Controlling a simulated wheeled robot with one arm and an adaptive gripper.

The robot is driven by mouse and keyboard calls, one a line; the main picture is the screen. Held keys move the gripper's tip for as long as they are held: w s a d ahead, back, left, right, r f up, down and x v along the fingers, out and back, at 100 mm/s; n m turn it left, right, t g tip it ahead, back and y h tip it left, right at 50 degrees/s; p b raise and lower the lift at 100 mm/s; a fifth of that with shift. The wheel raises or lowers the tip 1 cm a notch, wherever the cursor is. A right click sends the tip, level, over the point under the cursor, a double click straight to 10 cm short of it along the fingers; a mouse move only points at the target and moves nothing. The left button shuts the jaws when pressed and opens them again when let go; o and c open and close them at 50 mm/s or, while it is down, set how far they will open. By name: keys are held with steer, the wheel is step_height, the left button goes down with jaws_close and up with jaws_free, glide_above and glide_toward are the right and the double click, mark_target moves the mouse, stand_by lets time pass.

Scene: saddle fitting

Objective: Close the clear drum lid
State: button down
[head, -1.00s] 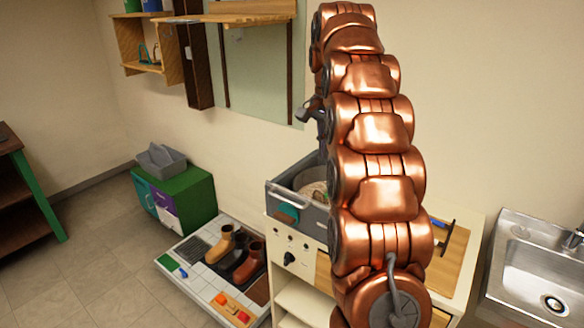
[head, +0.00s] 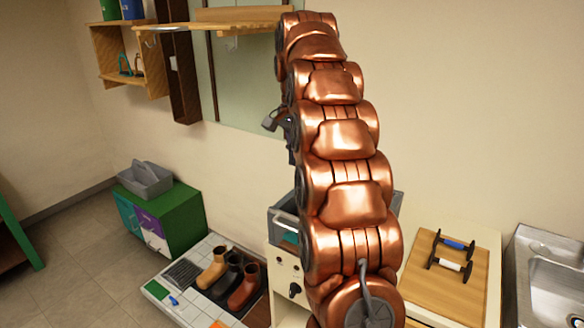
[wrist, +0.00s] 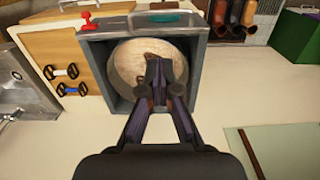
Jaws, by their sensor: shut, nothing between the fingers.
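The drum unit is a grey square box (wrist: 93,70) with a round pale drum (wrist: 127,68) inside, facing the wrist camera. In the head view the grey box (head: 281,222) is mostly hidden behind my copper arm. My gripper (wrist: 158,63) is shut and empty, with its dark fingers together in front of the drum opening. I cannot tell whether the fingers touch anything. In the head view only a dark part near the gripper shows left of the arm. I cannot make out the clear lid, its edge or its angle in either view.
A wooden board (head: 447,284) with two bar handles lies right of the box, beside a sink (head: 556,287). Boots (head: 243,287) stand on a tiled mat at left, near a green cabinet (head: 187,215). A wooden shelf (head: 232,20) juts from the wall above.

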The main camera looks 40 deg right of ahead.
step_height(320, 180, down, 13)
steer(key=b, duration=0.4)
stand_by(0.7)
steer(key=shift+w, duration=0.1)
